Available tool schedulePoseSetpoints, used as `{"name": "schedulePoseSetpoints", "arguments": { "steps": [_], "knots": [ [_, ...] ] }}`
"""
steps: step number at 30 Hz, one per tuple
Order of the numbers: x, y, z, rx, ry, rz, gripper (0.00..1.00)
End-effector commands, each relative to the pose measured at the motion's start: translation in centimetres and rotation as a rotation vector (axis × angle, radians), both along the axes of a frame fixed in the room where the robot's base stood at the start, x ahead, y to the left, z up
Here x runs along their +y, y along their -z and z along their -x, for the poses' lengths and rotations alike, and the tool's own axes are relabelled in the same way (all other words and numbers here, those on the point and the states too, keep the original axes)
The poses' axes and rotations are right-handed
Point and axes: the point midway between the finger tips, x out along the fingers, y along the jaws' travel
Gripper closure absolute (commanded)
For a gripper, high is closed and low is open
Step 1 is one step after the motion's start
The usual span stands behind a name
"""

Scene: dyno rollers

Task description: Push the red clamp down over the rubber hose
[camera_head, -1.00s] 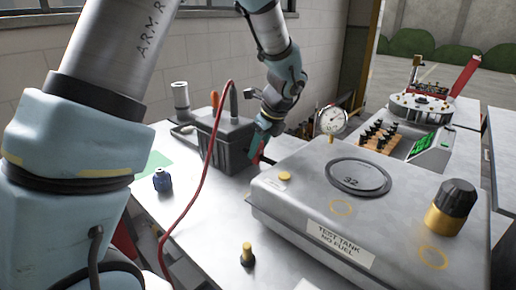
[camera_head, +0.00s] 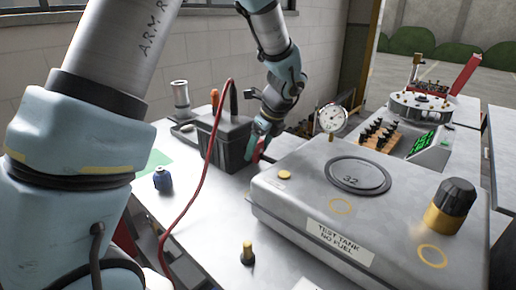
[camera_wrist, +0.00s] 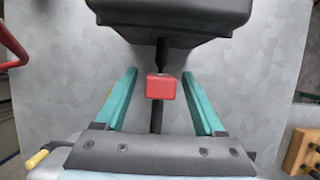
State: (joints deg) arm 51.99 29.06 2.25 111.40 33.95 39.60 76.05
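The red clamp (camera_wrist: 161,86) is a small red block in the middle of the wrist view. It sits on the black rubber hose (camera_wrist: 157,119), which runs from the black box (camera_wrist: 168,18) at the top. My gripper (camera_wrist: 159,73) is open, with one teal finger on each side of the clamp and a clear gap to both. In the head view my gripper (camera_head: 256,146) is beside the black box (camera_head: 222,143), near the bench top. The clamp and hose are hard to make out there.
The grey test tank (camera_head: 292,214) fills the front right of the bench. A red cable (camera_head: 196,197) hangs in front of the black box. A dial gauge (camera_head: 331,118) stands behind the tank. A small blue item (camera_head: 162,180) sits on the open bench at left.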

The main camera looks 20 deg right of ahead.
Motion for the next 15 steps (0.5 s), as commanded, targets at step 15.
{"name": "schedulePoseSetpoints", "arguments": {
  "steps": [15],
  "knots": [
    [-0.7,-3.2,1.1,-0.004,0.000,0.005,0.29]
  ]
}}
